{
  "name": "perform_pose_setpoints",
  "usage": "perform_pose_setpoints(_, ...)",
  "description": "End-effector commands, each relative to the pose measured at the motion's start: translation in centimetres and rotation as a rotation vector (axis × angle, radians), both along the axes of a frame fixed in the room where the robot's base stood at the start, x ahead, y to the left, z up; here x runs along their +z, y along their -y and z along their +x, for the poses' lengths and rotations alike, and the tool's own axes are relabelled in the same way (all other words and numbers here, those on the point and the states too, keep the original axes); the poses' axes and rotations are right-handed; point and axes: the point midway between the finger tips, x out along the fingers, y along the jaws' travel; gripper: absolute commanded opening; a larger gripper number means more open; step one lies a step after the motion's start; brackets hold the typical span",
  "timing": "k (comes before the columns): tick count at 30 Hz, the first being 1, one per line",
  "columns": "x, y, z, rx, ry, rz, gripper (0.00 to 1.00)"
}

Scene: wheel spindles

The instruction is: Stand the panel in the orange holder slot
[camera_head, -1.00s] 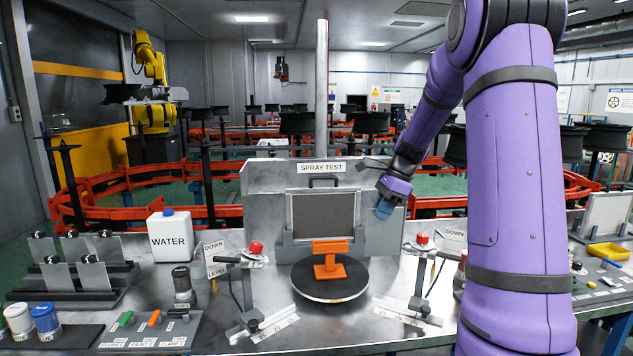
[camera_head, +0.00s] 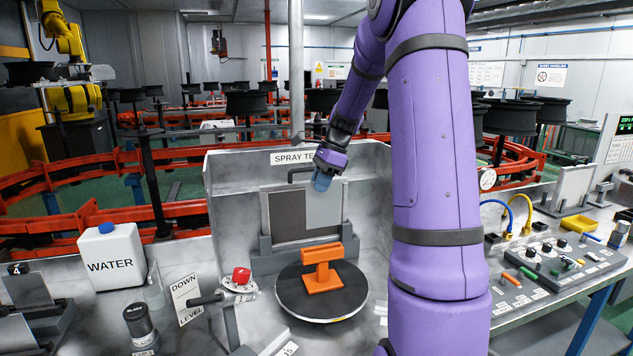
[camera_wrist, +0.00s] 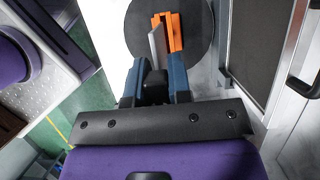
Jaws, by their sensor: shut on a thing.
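The panel (camera_head: 324,207) is a thin light-grey plate. My gripper (camera_head: 323,183) is shut on its upper part and holds it upright above the turntable, in front of the dark framed screen. In the wrist view the panel (camera_wrist: 157,44) shows nearly edge-on beyond the blue fingertips (camera_wrist: 156,78). The orange holder (camera_head: 322,270) stands on the round dark turntable (camera_head: 340,303), below the panel. In the wrist view the holder (camera_wrist: 175,32) appears just right of the panel. The slot itself is not clearly seen.
The spray test booth (camera_head: 233,195) and its framed dark screen (camera_head: 285,222) stand close behind the panel. A red-topped lever stand (camera_head: 240,277) is left of the turntable. A white water container (camera_head: 110,262) stands farther left.

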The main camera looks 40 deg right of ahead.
Motion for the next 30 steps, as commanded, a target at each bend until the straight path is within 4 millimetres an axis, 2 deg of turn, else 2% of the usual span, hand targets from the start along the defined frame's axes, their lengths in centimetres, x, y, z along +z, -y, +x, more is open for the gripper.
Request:
perform_pose_setpoints(7,-0.1,-0.3,0.1,0.001,0.000,0.002,0.00)
perform_pose_setpoints(21,-3.8,-0.3,0.1,0.000,-0.002,0.004,0.00)
perform_pose_setpoints(30,-5.5,-0.2,0.1,0.000,0.000,0.002,0.00)
